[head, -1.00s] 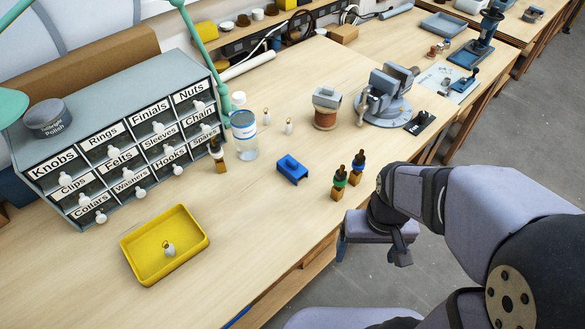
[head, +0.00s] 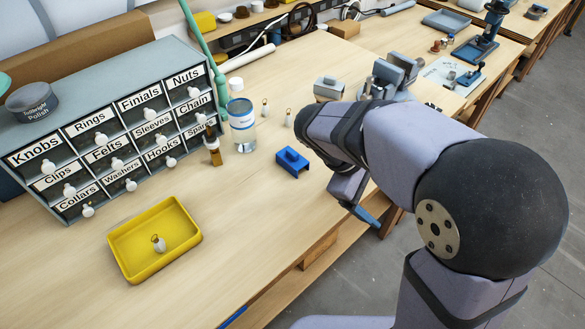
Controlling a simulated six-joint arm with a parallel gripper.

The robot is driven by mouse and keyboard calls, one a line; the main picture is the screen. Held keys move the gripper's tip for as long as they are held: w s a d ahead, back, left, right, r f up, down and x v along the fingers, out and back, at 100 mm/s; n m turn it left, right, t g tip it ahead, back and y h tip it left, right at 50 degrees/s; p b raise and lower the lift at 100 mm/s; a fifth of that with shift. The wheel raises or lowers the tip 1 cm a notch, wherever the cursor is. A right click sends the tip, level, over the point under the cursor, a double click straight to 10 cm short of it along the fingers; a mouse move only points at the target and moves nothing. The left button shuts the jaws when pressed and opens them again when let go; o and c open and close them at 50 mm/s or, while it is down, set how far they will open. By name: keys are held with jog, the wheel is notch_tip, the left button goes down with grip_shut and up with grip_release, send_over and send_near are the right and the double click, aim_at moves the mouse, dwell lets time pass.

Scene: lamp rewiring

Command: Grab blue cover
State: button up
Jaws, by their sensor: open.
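The blue cover (head: 292,161) sits on the wooden bench, in the middle of the head view, with a raised block on its top. My gripper (head: 366,216) is at the bench's front edge, to the right of the cover and nearer the camera. It is apart from the cover and holds nothing that I can see. A blue finger shows below my wrist; the other finger is mostly hidden by my arm.
A yellow tray (head: 190,250) holding a small white bulb (head: 159,244) lies at the front left. A labelled drawer cabinet (head: 110,135), a clear bottle (head: 242,126) and a brown-based dropper-like piece (head: 213,151) stand behind. My arm hides the right part of the bench.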

aim_at(290, 158)
jog(key=w+a+r+n+t+h+b, duration=0.5)
jog(key=w+a+r+n+t+h, duration=0.15)
jog(key=w+a+r, duration=0.45)
jog(key=a+f+n+y, duration=0.1)
jog(key=a+f+n, duration=0.2)
jog(key=a+f, duration=0.1)
jog(key=s+a+f+n+t+y+b, duration=0.1)
jog(key=a+f+n+y, duration=0.1)
jog(key=a+f+n, duration=0.1)
jog(key=s+a+f+n+t+y, duration=0.1)
jog(key=a+f+n, duration=0.2)
jog(key=a+f, duration=0.2)
jog(key=shift+a+f+b, duration=0.35)
jog(key=shift+a+b, duration=0.05)
jog(key=shift+a, duration=0.3)
jog(key=shift+y, duration=0.25)
jog(key=shift+p+x, duration=0.65)
jog(key=shift+x, duration=3.1)
jog(key=shift+d+r, duration=0.1)
jog(key=shift+r, duration=0.05)
jog(key=shift+c, duration=0.3)
jog(key=c, duration=1.1)
jog(key=shift+r, duration=0.1)
